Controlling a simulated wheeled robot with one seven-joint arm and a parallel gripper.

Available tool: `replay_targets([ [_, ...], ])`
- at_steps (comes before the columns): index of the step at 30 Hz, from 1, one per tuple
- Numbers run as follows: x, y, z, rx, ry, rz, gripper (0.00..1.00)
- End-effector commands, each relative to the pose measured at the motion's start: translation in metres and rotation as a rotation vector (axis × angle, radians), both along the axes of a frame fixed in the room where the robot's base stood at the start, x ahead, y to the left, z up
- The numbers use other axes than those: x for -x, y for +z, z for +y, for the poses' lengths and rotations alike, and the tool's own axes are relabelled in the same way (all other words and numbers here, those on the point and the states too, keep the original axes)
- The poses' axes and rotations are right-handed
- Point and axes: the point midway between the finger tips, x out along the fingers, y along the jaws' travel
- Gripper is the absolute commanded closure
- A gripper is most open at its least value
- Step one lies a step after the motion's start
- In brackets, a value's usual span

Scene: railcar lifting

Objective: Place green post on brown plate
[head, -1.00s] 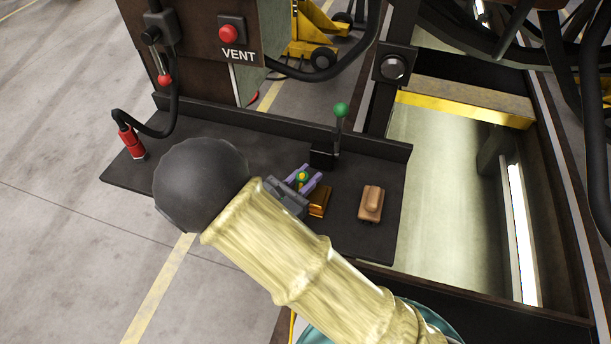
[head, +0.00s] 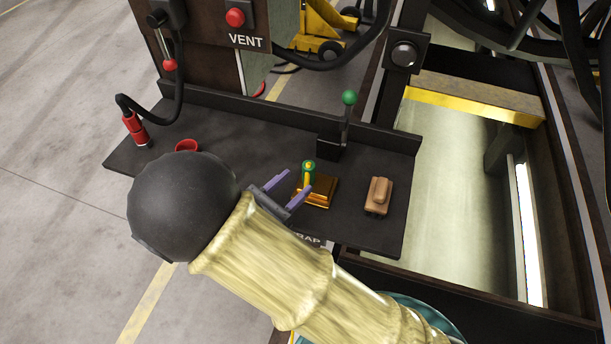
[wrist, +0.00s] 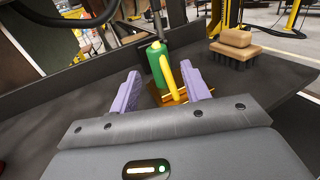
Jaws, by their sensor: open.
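The green post (head: 309,167) stands upright on the shiny brown plate (head: 323,193), with a yellow strip on its side. In the wrist view the green post (wrist: 161,68) shows ahead of the fingers, and a bit of the plate (wrist: 175,97) shows under it. My gripper (head: 292,185) is open and empty. Its purple fingers are left of and in front of the post in the head view. In the wrist view the fingertips (wrist: 166,85) lie to either side of the post's lower part, with gaps; the post does not look gripped.
A brown brush (head: 378,196) lies right of the plate on the dark shelf (head: 235,130). A green-knobbed lever (head: 348,110) stands behind the post. A red cup (head: 187,146) and a red cylinder (head: 136,130) on a hose are at left.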

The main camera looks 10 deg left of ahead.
Motion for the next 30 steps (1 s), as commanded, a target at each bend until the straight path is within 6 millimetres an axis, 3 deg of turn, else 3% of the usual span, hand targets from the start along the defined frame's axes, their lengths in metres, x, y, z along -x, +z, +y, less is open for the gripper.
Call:
replay_targets([
  [3, 0.021, -0.003, 0.012, -0.004, 0.004, 0.0, 0.53],
  [9, 0.041, -0.001, 0.021, -0.001, 0.002, 0.0, 0.53],
  [30, 0.043, 0.0, 0.022, 0.0, 0.0, 0.0, 0.53],
])
